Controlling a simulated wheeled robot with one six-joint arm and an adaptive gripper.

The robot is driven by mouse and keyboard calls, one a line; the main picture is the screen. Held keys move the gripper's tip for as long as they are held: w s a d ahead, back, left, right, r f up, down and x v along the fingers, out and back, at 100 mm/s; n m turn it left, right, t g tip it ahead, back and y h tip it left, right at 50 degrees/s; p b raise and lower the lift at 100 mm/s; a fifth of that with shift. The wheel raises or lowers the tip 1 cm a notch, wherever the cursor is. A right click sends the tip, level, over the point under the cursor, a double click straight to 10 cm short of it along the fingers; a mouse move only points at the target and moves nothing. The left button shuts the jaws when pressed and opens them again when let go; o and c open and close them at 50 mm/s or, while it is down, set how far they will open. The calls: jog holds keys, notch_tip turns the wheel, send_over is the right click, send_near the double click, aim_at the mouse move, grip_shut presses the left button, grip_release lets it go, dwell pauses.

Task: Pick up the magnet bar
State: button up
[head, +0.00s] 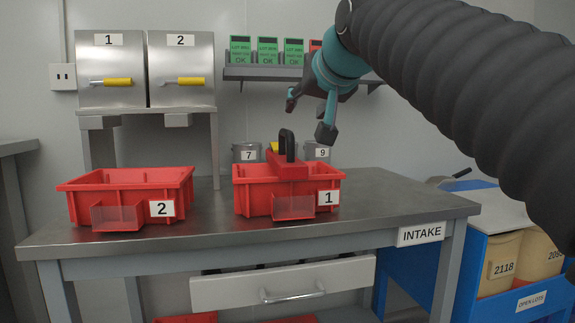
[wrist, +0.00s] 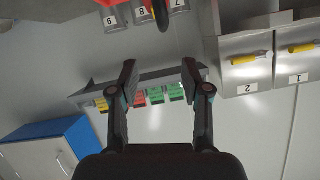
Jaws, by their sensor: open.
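The magnet bar (head: 288,166) appears to be the red block with an upright black loop handle in the red crate labelled 1 (head: 262,199), on the intake table. Its lower part is hidden by the crate walls. My gripper (head: 308,117) is open and empty, above and slightly right of the handle, apart from it. In the wrist view my gripper (wrist: 160,82) has its fingers spread with nothing between them. A dark handle (wrist: 162,14) shows at the top edge there, cut off by the frame.
A red crate labelled 2 (head: 125,179) stands on the left of the table (head: 375,200). Grey cans 7 (head: 246,153) and 9 (head: 317,152) stand behind crate 1. A shelf of green lot cards (head: 267,50) is on the wall behind. Table right of crate 1 is clear.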

send_near(283, 148)
jog(key=r, duration=0.1)
jog(key=w+r, duration=0.1)
jog(key=r, duration=0.1)
jog(key=shift+a, duration=0.1)
jog(key=shift+b+x, duration=0.4)
jog(key=shift+x, duration=2.2)
jog(key=shift+s+a+f, duration=0.1)
jog(key=shift+s+f, duration=0.05)
grip_shut()
